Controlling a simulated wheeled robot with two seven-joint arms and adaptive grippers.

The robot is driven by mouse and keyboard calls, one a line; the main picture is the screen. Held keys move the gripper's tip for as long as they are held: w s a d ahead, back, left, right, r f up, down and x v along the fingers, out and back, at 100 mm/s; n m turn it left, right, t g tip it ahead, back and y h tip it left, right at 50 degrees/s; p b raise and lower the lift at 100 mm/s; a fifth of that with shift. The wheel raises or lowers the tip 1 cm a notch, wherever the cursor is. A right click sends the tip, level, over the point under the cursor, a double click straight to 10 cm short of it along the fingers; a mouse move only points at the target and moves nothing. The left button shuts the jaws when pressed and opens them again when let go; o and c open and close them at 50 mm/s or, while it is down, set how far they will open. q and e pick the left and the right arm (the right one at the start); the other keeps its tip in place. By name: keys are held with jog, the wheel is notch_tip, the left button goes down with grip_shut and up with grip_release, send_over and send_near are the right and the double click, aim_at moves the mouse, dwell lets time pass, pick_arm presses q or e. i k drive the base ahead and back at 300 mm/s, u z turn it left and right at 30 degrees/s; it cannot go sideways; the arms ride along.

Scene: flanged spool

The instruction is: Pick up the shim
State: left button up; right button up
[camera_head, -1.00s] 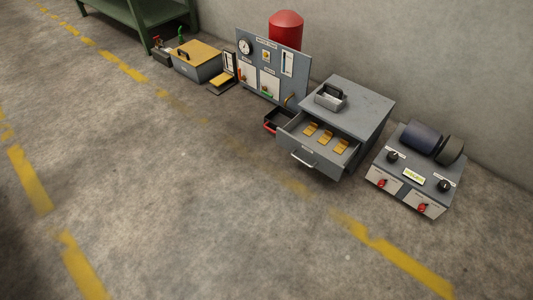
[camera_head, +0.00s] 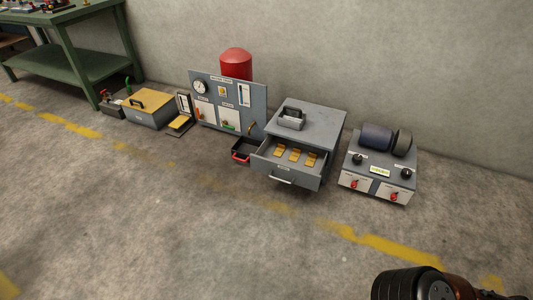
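Three brass-coloured shims lie apart in the open drawer (camera_head: 284,178) of a grey cabinet (camera_head: 308,128) on the floor. They are the left shim (camera_head: 279,150), the middle shim (camera_head: 295,155) and the right shim (camera_head: 311,159). Part of an arm of mine, dark and rounded, shows at the bottom right, well in front of the cabinet. No gripper fingers are visible in this view.
A control box with red switches (camera_head: 376,178) stands right of the cabinet. Left of it are a gauge panel (camera_head: 228,103), a red cylinder (camera_head: 236,64), a red-handled tray (camera_head: 242,154), a yellow-lidded box (camera_head: 148,108) and a green bench (camera_head: 66,66). Floor in front is clear.

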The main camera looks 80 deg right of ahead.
aim_at(296, 151)
jog(key=u, duration=0.05)
jog(key=i, duration=1.85)
jog(key=z, duration=0.65)
jog(key=i, duration=0.7)
jog(key=z, duration=1.4)
jog(key=i, duration=0.8)
jog(key=z, duration=0.8)
